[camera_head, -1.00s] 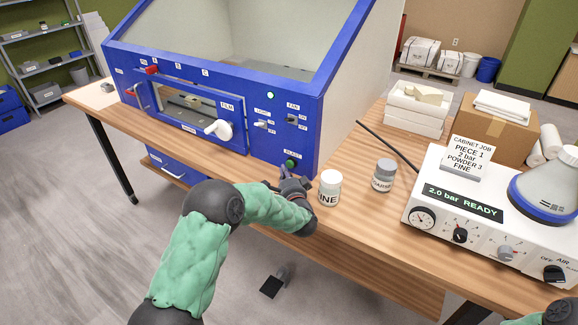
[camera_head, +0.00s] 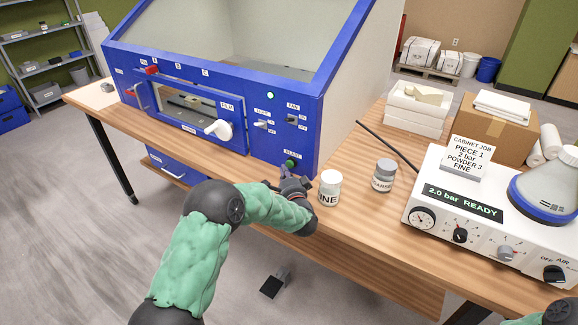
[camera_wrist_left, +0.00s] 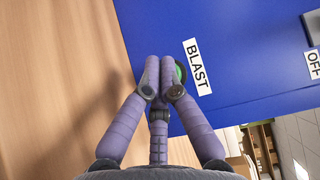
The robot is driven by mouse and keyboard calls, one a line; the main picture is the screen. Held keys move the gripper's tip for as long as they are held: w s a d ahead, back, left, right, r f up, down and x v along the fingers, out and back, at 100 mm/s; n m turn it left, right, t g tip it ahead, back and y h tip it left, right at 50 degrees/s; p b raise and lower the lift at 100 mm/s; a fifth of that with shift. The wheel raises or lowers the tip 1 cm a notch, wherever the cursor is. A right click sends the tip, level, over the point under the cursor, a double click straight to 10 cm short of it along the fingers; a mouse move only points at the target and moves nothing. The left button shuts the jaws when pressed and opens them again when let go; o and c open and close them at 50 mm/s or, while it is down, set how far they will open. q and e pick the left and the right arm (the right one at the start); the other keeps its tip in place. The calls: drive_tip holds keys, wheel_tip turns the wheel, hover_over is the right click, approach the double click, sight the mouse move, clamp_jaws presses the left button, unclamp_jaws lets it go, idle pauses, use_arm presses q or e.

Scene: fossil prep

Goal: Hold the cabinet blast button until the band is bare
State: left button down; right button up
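The blue cabinet (camera_head: 265,172) stands on the wooden bench. Its green blast button (camera_head: 291,163) is low on the front panel, under the BLAST label. My left gripper (camera_head: 284,174) is just in front of and below the button. In the left wrist view, the fingers (camera_wrist_left: 160,92) are shut together with nothing between them. They cover most of the button (camera_wrist_left: 181,71); only its green edge shows, and I cannot tell whether they touch or press it. A piece is dimly visible through the cabinet window, but no band can be made out. My right gripper is out of view.
The FINE jar (camera_head: 329,188) stands close to the right of my left gripper, with another grey-lidded jar (camera_head: 383,175) beyond it. The control unit (camera_head: 480,222) reads 2.0 bar READY. A dark rod (camera_head: 388,145) lies on the bench behind the jars.

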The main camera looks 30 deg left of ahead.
use_arm(q)
drive_tip(key=shift+w, duration=0.2)
idle(0.4)
drive_tip(key=shift+w+p, duration=0.2)
drive_tip(key=shift+p, duration=0.1)
drive_tip(key=shift+w, duration=0.45)
idle(2.1)
drive_tip(key=shift+s, duration=0.15)
idle(1.8)
drive_tip(key=shift+s+p, duration=0.55)
drive_tip(key=shift+s, duration=0.15)
drive_tip(key=shift+s, duration=0.1)
drive_tip(key=shift+s+a+p, duration=0.1)
drive_tip(key=shift+s+p, duration=0.4)
drive_tip(key=shift+s, duration=0.5)
drive_tip(key=shift+s+a+p, duration=0.1)
drive_tip(key=shift+s+p, duration=0.3)
drive_tip(key=shift+s, duration=1)
